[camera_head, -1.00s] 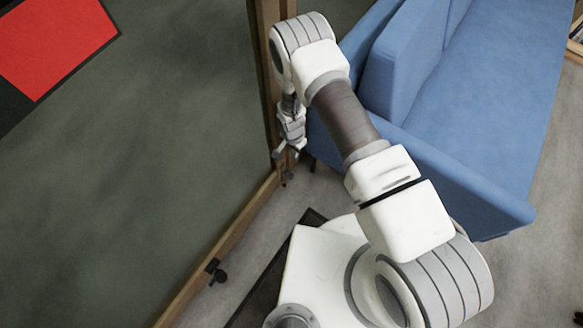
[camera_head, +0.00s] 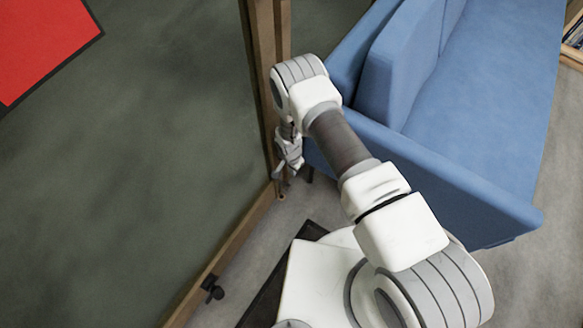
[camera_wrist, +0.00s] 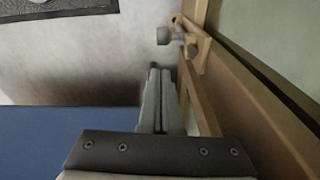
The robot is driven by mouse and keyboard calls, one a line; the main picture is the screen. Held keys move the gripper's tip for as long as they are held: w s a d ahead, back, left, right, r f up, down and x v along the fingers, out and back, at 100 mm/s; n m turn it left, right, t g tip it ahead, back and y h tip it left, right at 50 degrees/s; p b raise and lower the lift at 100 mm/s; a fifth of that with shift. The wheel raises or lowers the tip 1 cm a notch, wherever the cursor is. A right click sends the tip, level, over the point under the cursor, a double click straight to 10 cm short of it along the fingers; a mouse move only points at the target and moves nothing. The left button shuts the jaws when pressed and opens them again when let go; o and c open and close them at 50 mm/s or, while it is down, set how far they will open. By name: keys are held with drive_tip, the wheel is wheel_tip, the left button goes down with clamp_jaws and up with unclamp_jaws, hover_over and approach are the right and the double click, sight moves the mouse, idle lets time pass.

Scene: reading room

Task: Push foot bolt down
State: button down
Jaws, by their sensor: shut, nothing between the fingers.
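In the wrist view, a foot bolt with a tan plate (camera_wrist: 197,45) and a grey knob (camera_wrist: 165,35) is fixed low on the wooden door frame. My gripper (camera_wrist: 155,70) is shut and empty; its fingertips lie a little short of the knob in the picture, with a gap visible. In the head view, my gripper (camera_head: 281,172) points down beside the wooden upright, just above a small fitting (camera_head: 284,188) low on the frame, partly hidden. A dark fitting with a knob (camera_head: 212,288) sits further along the bottom rail. I cannot tell which fitting the wrist view shows.
The blue sofa (camera_head: 465,120) stands close on the right of my arm. The dark green panel (camera_head: 150,170) with a red patch (camera_head: 40,45) is on the left. Grey floor (camera_head: 300,207) lies in the narrow gap between the frame and the sofa.

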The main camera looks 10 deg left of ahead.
sight(290, 185)
drive_tip(key=shift+s+a+f+b, duration=0.15)
drive_tip(key=shift+s+f+b, duration=0.15)
drive_tip(key=shift+f, duration=0.65)
drive_tip(key=shift+s+a+f+b, duration=0.15)
drive_tip(key=shift+f+b, duration=0.2)
drive_tip(key=shift+f, duration=0.65)
drive_tip(key=shift+s+a+f+b, duration=0.1)
drive_tip(key=shift+s+f+b, duration=0.2)
drive_tip(key=shift+f, duration=0.65)
drive_tip(key=shift+f, duration=2.8)
